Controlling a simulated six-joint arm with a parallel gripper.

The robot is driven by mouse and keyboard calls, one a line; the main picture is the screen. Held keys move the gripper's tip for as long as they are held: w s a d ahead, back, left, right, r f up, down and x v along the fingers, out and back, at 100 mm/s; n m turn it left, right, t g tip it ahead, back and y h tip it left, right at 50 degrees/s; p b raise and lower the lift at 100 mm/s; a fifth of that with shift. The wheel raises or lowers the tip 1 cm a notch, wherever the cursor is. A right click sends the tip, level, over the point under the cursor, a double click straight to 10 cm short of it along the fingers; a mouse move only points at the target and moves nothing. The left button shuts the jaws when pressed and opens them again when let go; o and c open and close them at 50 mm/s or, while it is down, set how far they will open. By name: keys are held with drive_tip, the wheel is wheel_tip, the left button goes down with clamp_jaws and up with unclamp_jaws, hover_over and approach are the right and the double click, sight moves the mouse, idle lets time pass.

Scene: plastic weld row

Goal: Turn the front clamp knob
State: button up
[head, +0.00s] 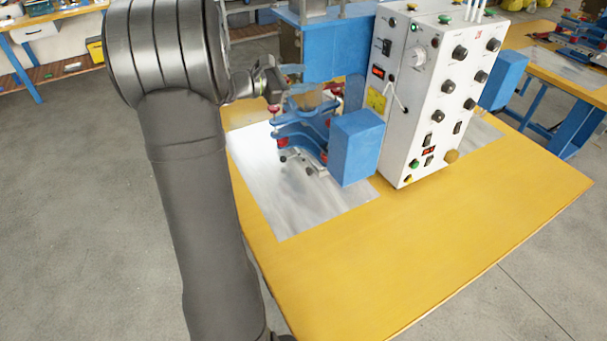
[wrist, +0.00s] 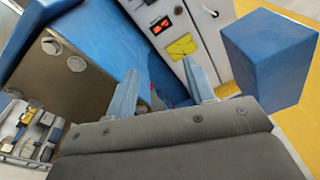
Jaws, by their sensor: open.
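The blue clamp fixture (head: 303,122) with small red knobs stands over a metal plate on the yellow table in the head view. One red knob (head: 283,142) shows on its left side; I cannot tell which knob is the front clamp knob. My gripper (wrist: 162,90) is open, with two pale blue fingers apart in the wrist view. I make out nothing held between them. In the head view my gripper is at the upper left of the fixture, and its fingertips are hard to make out. In the wrist view a small red patch shows behind the fingers, mostly hidden.
A white control box (head: 430,90) with black knobs stands right of the fixture. A blue block (head: 355,148) is in front of it and shows at the right of the wrist view (wrist: 270,58). The metal plate (head: 300,205) and yellow table (head: 450,250) in front are clear.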

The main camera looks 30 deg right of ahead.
sight(307, 172)
drive_tip(key=a+f+m, duration=0.2)
drive_tip(key=f+m, duration=0.3)
drive_tip(key=f, duration=0.6)
drive_tip(key=a+f+m+h, duration=0.1)
drive_tip(key=f+m, duration=0.4)
drive_tip(key=f, duration=0.6)
drive_tip(key=a+f+m, duration=0.4)
drive_tip(key=f+m, duration=0.2)
drive_tip(key=f, duration=0.6)
drive_tip(key=shift+s, duration=0.1)
drive_tip(key=d, duration=0.7)
drive_tip(key=shift+d+f, duration=0.25)
drive_tip(key=c, duration=1)
